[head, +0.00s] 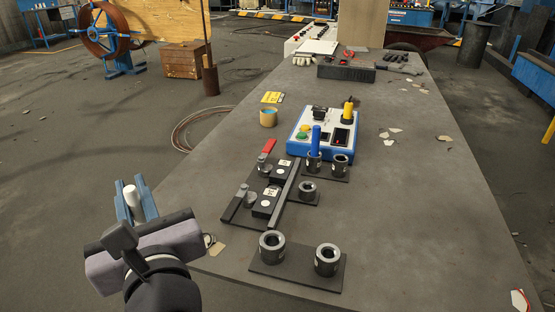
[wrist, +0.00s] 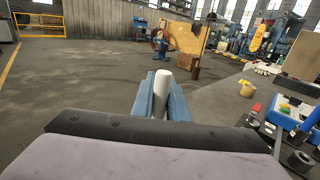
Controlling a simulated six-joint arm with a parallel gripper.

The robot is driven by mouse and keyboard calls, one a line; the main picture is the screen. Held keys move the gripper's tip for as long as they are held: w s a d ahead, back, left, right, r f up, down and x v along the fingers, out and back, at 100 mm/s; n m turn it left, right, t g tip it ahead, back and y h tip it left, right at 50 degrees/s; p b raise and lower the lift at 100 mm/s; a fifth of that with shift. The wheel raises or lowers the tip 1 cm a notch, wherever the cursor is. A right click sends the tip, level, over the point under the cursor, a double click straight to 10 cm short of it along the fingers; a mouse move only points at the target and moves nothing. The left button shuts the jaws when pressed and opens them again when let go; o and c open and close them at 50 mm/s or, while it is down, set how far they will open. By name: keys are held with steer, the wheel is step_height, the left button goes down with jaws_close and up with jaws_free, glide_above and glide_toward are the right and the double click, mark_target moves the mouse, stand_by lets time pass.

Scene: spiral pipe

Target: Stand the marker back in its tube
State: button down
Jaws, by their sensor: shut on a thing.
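My gripper (head: 131,203) is at the left, off the table's left edge, with its blue fingers shut on a white cylinder (head: 131,193), which looks like the marker. In the wrist view the white cylinder (wrist: 161,85) stands up between the two fingers (wrist: 160,98); its lower end is hidden. Short dark tubes stand on black plates: two at the front (head: 272,245) (head: 327,260), one in the middle (head: 307,190), and two farther back (head: 314,162) (head: 340,165). A blue cylinder (head: 316,138) stands upright in the back left tube. The other tubes look empty.
A clamp fixture with a red handle (head: 269,146) stands left of the tubes. Behind are a blue-white control box (head: 324,129), a tan tape roll (head: 268,117) and a black box (head: 346,72). The table's right side (head: 440,220) is mostly clear.

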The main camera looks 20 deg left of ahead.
steer(key=w+d+r+m+t+h+p, duration=0.25)
steer(key=w+d+h+p, duration=0.2)
steer(key=w, duration=0.55)
steer(key=w+d+r+m+t+h+p, duration=0.2)
steer(key=w+d+m+t+h+p, duration=0.25)
steer(key=w, duration=0.55)
steer(key=w+d+m+h+p, duration=0.2)
steer(key=w+d+h+p, duration=0.2)
steer(key=w+d, duration=0.3)
steer(key=w+d+r+m+g+h+p, duration=0.1)
steer(key=w+d+m+h+p, duration=0.2)
steer(key=d, duration=1)
steer(key=w+h+p, duration=0.2)
steer(key=w+p, duration=0.2)
steer(key=shift+m+g, duration=0.3)
steer(key=shift+w+d, duration=0.1)
steer(key=shift+w, duration=0.05)
steer(key=shift+f+p, duration=0.85)
steer(key=shift+f, duration=4.1)
steer(key=shift+f+b, duration=0.25)
steer(key=shift+b, duration=0.05)
steer(key=c, duration=1.7)
jaws_free()
steer(key=shift+c, duration=0.2)
